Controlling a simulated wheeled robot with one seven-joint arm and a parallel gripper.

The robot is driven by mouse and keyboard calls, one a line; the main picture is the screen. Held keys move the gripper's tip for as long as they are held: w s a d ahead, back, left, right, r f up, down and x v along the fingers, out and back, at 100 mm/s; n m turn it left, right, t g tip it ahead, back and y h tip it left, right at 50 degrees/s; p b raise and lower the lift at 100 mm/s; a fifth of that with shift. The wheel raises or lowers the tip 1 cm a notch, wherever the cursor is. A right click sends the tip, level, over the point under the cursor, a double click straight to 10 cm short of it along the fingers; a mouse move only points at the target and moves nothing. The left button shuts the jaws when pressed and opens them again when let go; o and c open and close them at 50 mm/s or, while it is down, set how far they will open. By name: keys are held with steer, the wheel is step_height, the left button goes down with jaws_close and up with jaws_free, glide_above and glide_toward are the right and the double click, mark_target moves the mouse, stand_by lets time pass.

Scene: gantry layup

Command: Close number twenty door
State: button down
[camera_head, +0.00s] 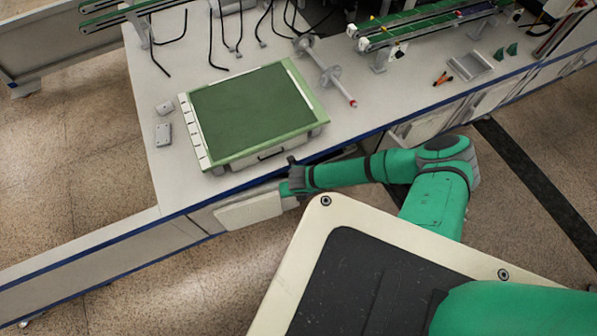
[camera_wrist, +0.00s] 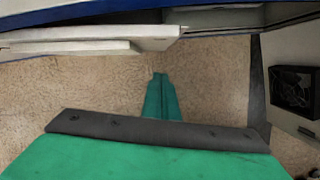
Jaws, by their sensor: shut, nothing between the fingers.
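A white cabinet door (camera_head: 248,211) stands under the front edge of the workbench, left of my gripper in the head view. It looks swung out from the cabinet front, but the angle is hard to judge. In the wrist view a white panel (camera_wrist: 90,46), likely the same door, juts out at the upper left, beside a dark cabinet opening (camera_wrist: 215,19). No door number is readable. My gripper (camera_head: 291,187) is beside the door's right end; contact cannot be judged there. In the wrist view its green fingers (camera_wrist: 159,76) are together and empty, apart from the panel.
The workbench (camera_head: 180,190) has a blue front edge. A green-topped case (camera_head: 250,110), a roller shaft (camera_head: 325,72) and green conveyors (camera_head: 425,25) are on it. A white panel with a black vent (camera_wrist: 294,90) stands at the right in the wrist view. Floor shows below the fingers.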

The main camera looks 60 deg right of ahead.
steer(key=s+a+r+m+t+y, duration=0.25)
steer(key=s+a+m, duration=0.4)
steer(key=a, duration=0.45)
steer(key=s+a+r+m+t+y, duration=0.1)
steer(key=s+a+r+m+t, duration=0.15)
steer(key=s+a+m, duration=0.65)
steer(key=w+a+r+m+t, duration=0.4)
steer(key=a+r+m, duration=0.1)
steer(key=a+r, duration=0.5)
steer(key=w+a+r+m+t+h, duration=0.1)
steer(key=w+a+r+m+t, duration=0.3)
steer(key=a+r, duration=0.6)
step_height(320, 180, up, 4)
steer(key=shift+w+a+f+m+t, duration=0.15)
steer(key=shift+w+a+m+t, duration=0.25)
steer(key=shift+w, duration=0.25)
